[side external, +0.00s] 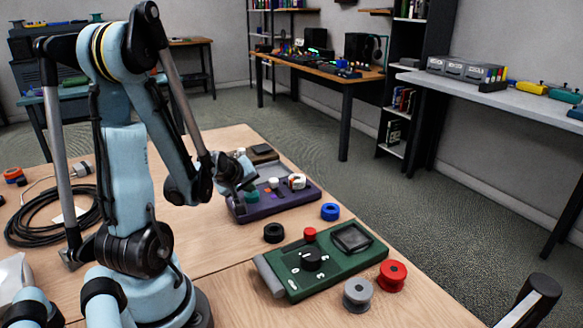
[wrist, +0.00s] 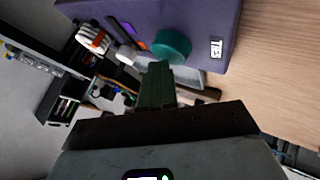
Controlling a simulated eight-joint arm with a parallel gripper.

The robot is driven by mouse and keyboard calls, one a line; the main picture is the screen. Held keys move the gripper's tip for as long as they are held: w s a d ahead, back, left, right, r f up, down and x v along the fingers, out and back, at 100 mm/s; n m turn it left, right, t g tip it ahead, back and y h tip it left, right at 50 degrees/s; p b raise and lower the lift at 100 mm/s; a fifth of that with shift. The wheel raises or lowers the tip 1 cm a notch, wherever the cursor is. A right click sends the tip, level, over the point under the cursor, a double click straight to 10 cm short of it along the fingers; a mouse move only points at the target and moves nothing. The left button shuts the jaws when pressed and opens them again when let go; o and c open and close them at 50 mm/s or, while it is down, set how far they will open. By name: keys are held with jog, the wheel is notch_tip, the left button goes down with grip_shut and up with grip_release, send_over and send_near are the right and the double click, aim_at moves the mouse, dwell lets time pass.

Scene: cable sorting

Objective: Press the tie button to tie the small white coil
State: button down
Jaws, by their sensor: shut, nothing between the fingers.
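The purple tie device (side external: 308,194) lies on the wooden table; in the wrist view its side (wrist: 205,15) carries a small white label. Its round teal button (wrist: 172,47) stands up near one end and also shows in the side view (side external: 251,198). The small white coil (side external: 297,181) sits at the device's far right part; in the wrist view the coil (wrist: 92,38) has orange-red marks. My gripper (wrist: 157,72) is shut and empty, its dark green fingertips close beside the teal button. Whether they touch it I cannot tell. In the side view my gripper (side external: 246,184) is just above the button.
A green device (side external: 350,270) with a black knob and red button stands nearer the camera. Blue (side external: 330,212), black (side external: 273,232), grey (side external: 357,294) and red (side external: 392,275) coils or spools lie around it. A black cable coil (side external: 45,215) lies at left.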

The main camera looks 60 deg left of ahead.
aim_at(249, 195)
jog(key=shift+r, duration=1.2)
jog(key=shift+r, duration=2.5)
jog(key=w+d+r+m+h, duration=0.1)
jog(key=d+m+h, duration=0.5)
jog(key=d+m, duration=1.1)
jog(key=w+d, duration=0.1)
jog(key=d, duration=0.8)
jog(key=shift+d+r, duration=0.25)
jog(key=shift+d, duration=0.05)
